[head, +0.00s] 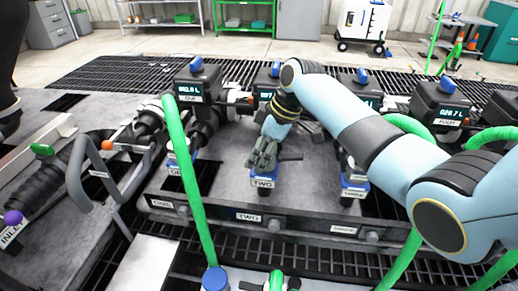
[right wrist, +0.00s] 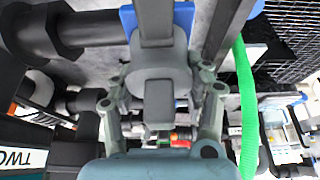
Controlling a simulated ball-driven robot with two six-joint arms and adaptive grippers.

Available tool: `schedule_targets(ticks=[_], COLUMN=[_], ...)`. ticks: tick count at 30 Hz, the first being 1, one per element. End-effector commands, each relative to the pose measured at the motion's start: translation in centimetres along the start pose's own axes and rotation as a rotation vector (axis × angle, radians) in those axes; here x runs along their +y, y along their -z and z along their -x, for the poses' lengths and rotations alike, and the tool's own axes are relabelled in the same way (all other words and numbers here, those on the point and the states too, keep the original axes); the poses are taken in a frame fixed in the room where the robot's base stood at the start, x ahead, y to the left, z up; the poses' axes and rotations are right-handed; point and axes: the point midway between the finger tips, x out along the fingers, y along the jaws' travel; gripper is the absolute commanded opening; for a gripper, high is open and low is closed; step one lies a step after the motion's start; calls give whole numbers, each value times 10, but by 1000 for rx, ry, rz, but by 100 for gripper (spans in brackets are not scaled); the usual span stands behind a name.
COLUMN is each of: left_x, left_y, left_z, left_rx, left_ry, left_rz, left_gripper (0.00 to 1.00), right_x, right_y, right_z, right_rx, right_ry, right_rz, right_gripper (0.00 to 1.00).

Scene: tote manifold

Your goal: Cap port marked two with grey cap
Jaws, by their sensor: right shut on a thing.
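The port marked two shows its TWO tag (head: 263,183) and blue collar (head: 265,172) in the middle of the head view. My right gripper (head: 264,154) is right above that collar, pointing down. In the right wrist view its fingers (right wrist: 163,92) are closed around a grey piece, the grey cap (right wrist: 158,70). The cap lies against or in front of a blue part (right wrist: 183,14). The gripper hides most of the cap in the head view, so I cannot tell whether it is seated on the port. My left gripper is not in view.
A front rail (head: 249,217) carries port tags. A green hose (head: 191,190) rises left of port two. Black meter boxes (head: 198,84) stand behind. A grey curved handle (head: 76,180) is at left, and a green hose (right wrist: 246,105) runs beside the gripper.

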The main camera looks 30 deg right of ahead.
Motion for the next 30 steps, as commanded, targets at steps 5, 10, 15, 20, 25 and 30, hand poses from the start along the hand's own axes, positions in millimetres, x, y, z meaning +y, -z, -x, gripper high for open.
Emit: schedule_targets(ticks=[5,10,15,20,25,30], left_x=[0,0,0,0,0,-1], left_y=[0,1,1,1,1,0], left_z=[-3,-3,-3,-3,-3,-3], left_rx=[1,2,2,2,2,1], left_ry=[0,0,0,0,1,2], left_rz=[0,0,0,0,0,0], left_gripper=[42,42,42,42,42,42], right_x=[0,0,0,0,0,1], right_y=[-2,-2,-2,-2,-2,-2], right_z=[-5,-5,-5,-5,-5,4], right_rx=[1,1,1,1,0,1], right_ry=[-1,-1,-1,-1,-1,-4], right_rz=[0,1,1,1,0,1], right_gripper=[14,14,62,77,77,77])
